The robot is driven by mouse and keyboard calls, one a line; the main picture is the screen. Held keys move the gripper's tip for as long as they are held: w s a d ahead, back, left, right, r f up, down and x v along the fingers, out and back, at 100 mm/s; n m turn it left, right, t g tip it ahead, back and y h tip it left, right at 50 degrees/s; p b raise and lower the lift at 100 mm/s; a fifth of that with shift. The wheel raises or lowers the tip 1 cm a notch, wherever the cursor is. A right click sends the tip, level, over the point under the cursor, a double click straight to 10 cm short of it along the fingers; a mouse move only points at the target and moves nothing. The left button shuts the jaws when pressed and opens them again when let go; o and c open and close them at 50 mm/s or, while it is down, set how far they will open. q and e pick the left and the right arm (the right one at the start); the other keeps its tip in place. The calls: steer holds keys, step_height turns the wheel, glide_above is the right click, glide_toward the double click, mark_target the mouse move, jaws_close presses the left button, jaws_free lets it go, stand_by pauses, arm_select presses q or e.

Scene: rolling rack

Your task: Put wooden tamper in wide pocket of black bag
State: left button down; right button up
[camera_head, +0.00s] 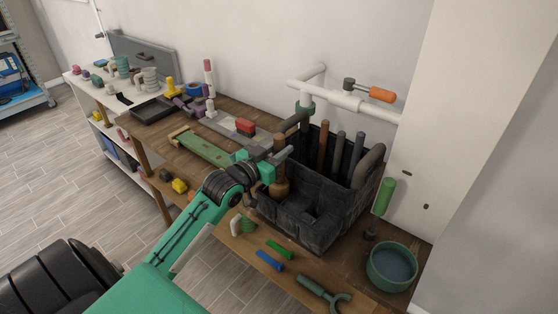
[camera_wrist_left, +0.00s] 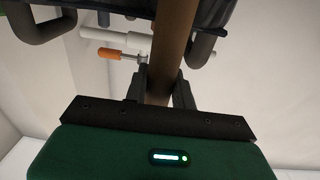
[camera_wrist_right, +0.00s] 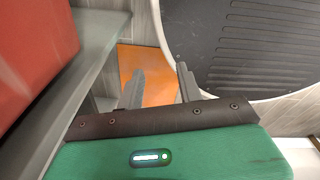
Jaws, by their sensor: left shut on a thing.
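The black bag (camera_head: 305,222) stands on the wooden bench, with its two padded handles up and several upright tools along its far side. My left gripper (camera_head: 276,160) is at the bag's left side, shut on the brown wooden tamper (camera_head: 281,186). The tamper hangs below the jaws, close to the bag's near left wall; I cannot tell whether its lower end is inside a pocket. In the left wrist view the tamper's brown shaft (camera_wrist_left: 173,45) passes between the fingers (camera_wrist_left: 164,85). My right gripper (camera_wrist_right: 160,85) shows only in its wrist view, open and empty.
A green-topped tool (camera_head: 203,147) lies left.

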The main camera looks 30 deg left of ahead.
arm_select(q)
step_height(320, 180, down, 4)
steer(key=shift+f+p, duration=0.1)
steer(key=shift+p, duration=0.25)
steer(key=shift+f, duration=0.15)
steer(key=shift+f, duration=0.15)
steer(key=c, duration=1.2)
jaws_free()
steer(key=shift+o, duration=0.2)
steer(key=shift+s, duration=0.1)
